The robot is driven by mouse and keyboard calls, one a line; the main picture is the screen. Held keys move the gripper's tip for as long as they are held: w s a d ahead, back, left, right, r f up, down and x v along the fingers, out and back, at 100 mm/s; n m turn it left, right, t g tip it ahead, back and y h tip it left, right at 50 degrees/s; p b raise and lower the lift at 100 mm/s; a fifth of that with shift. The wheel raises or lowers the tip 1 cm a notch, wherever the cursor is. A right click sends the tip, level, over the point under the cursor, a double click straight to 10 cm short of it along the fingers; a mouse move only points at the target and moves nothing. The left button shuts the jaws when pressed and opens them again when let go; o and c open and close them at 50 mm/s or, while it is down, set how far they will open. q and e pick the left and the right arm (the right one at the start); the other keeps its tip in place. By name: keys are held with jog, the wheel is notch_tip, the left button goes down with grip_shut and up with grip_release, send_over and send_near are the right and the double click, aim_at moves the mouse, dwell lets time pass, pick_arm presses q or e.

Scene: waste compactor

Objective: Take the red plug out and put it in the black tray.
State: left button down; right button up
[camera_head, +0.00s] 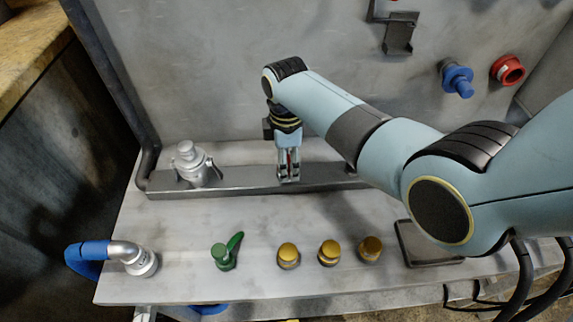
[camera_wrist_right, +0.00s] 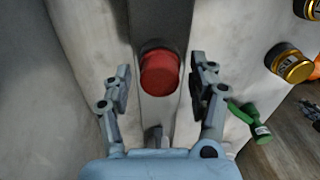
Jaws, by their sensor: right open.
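The red plug (camera_wrist_right: 160,73) sits on the metal bar, its round red top showing in the right wrist view. My right gripper (camera_wrist_right: 161,70) is open, with one finger on each side of the plug and a visible gap to each. In the head view the right gripper (camera_head: 288,178) points down at the bar, and only a sliver of red (camera_head: 289,156) shows between its fingers. A dark-rimmed tray (camera_head: 438,263), likely the black tray, lies at the right of the bench, partly hidden by my right arm. My left gripper is not in view.
On the metal bar (camera_head: 240,187) stands a silver coupling (camera_head: 194,164). Along the front are a green valve (camera_head: 225,254), yellow caps (camera_head: 289,256) and a blue-ended pipe elbow (camera_head: 128,256). Blue (camera_head: 457,79) and red (camera_head: 507,69) connectors sit on the back wall.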

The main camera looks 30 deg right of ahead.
jog(key=m, duration=0.6)
jog(key=shift+m, duration=0.4)
grip_shut()
jog(key=n, duration=0.5)
jog(key=n, duration=0.5)
dwell(0.4)
jog(key=n, duration=0.5)
jog(key=shift+n, duration=0.3)
